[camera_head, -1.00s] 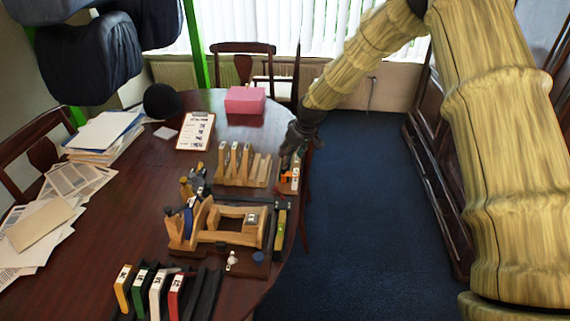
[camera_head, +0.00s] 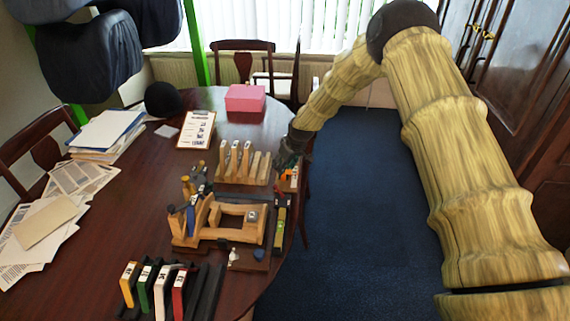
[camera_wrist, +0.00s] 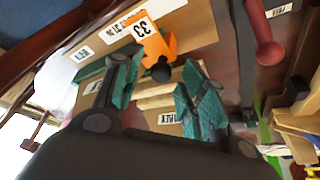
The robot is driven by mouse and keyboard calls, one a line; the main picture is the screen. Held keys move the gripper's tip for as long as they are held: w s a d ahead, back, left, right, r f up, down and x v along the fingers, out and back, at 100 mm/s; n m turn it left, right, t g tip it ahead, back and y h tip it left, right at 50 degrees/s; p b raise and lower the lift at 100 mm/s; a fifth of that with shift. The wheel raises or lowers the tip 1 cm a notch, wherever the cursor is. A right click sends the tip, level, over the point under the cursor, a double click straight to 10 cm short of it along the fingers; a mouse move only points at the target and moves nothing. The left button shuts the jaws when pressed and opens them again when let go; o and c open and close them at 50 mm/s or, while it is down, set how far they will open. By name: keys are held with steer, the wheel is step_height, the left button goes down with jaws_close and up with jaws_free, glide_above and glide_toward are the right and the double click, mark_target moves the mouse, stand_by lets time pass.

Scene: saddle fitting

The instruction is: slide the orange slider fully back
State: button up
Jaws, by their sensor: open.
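The orange slider (camera_wrist: 155,45) shows in the wrist view, with a white label reading 33 and a dark round knob at its lower end. It is on a wooden block, and in the head view it is a small orange spot (camera_head: 287,175) at the table's right edge. My gripper (camera_wrist: 158,92) is open in the wrist view, its green-padded fingers on either side of the knob with a visible gap. I cannot tell whether a finger touches it. In the head view my gripper (camera_head: 289,160) is just above the slider, partly hiding it.
A wooden rack with upright pieces (camera_head: 240,165) stands left of the slider. A wooden saddle frame (camera_head: 225,222) and a level (camera_head: 280,225) are nearer. Coloured label blocks (camera_head: 155,287) stand at the front. A pink box (camera_head: 245,98) is at the back. Carpet lies right of the table.

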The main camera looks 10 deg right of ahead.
jaws_close()
steer(key=s, duration=0.2)
steer(key=s+a+b, duration=0.1)
steer(key=s, duration=0.2)
steer(key=shift+a, duration=0.35)
jaws_free()
steer(key=shift+d, duration=0.15)
steer(key=v, duration=1.2)
steer(key=shift+f, duration=0.1)
stand_by(0.3)
